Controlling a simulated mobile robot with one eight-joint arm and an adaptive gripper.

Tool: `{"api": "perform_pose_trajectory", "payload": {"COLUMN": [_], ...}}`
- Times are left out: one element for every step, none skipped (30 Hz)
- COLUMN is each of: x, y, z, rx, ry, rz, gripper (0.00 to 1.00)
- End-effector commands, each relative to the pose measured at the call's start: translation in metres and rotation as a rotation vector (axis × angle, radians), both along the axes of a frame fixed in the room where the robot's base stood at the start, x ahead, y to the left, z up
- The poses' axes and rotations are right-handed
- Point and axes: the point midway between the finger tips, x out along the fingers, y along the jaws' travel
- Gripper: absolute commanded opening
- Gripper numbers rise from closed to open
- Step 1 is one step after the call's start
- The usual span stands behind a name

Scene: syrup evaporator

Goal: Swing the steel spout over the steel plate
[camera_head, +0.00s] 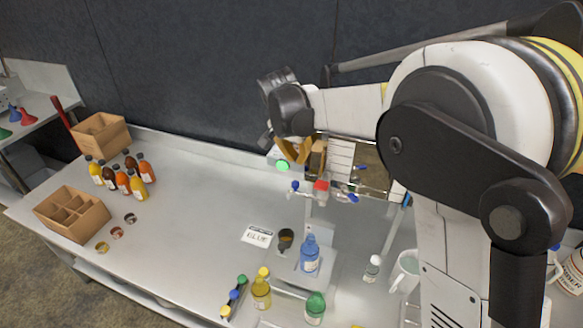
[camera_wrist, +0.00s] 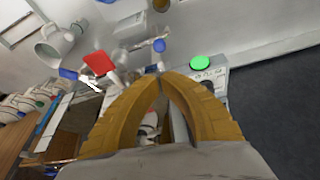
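A pale tap assembly (camera_head: 309,205) with a red knob (camera_head: 321,186) and blue-ended levers stands right of my gripper in the head view. Its red knob (camera_wrist: 98,62) and a grey metal arm with a blue end (camera_wrist: 159,45) show in the wrist view. I cannot tell surely which part is the steel spout. A flat steel plate (camera_head: 328,264) lies below the tap, with a blue bottle (camera_head: 310,254) on it. My gripper (camera_head: 289,158) has yellow-brown fingers. Its tips (camera_wrist: 160,78) meet in the wrist view with nothing seen between them, near a green button (camera_wrist: 200,62).
A white mug (camera_head: 404,272), small bottles and a dark cup (camera_head: 286,240) stand around the tap. A label card (camera_head: 257,236) lies to the left. Wooden crates (camera_head: 72,214) and several coloured bottles are farther left. The bench's left-middle is clear.

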Motion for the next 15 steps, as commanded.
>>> {"api": "perform_pose_trajectory", "payload": {"x": [0.001, 0.001, 0.001, 0.001, 0.001, 0.001, 0.001, 0.001, 0.001, 0.001, 0.001, 0.002, 0.003, 0.004, 0.005], "y": [0.000, 0.001, 0.001, 0.000, 0.000, 0.000, 0.000, 0.000, 0.000, 0.000, 0.000, 0.000, -0.001, -0.001, -0.002], "z": [-0.001, -0.001, -0.001, -0.001, -0.001, -0.001, -0.001, -0.001, -0.001, -0.001, -0.002, -0.005, -0.007, -0.010, -0.015], "rx": [0.000, -0.001, -0.001, -0.001, -0.001, 0.000, 0.000, 0.000, 0.000, 0.000, 0.000, 0.000, -0.001, -0.001, 0.000], "ry": [0.000, 0.001, 0.000, 0.001, 0.001, 0.000, 0.000, 0.000, 0.000, 0.000, 0.000, 0.000, 0.000, 0.000, 0.000], "rz": [-0.002, -0.003, -0.004, -0.003, -0.003, -0.002, -0.002, -0.002, -0.002, -0.002, -0.002, -0.002, -0.001, -0.001, -0.002], "gripper": [0.00, 0.00, 0.00, 0.00, 0.00, 0.00, 0.00, 0.00, 0.00, 0.00, 0.00, 0.00, 0.00, 0.00, 0.00]}}
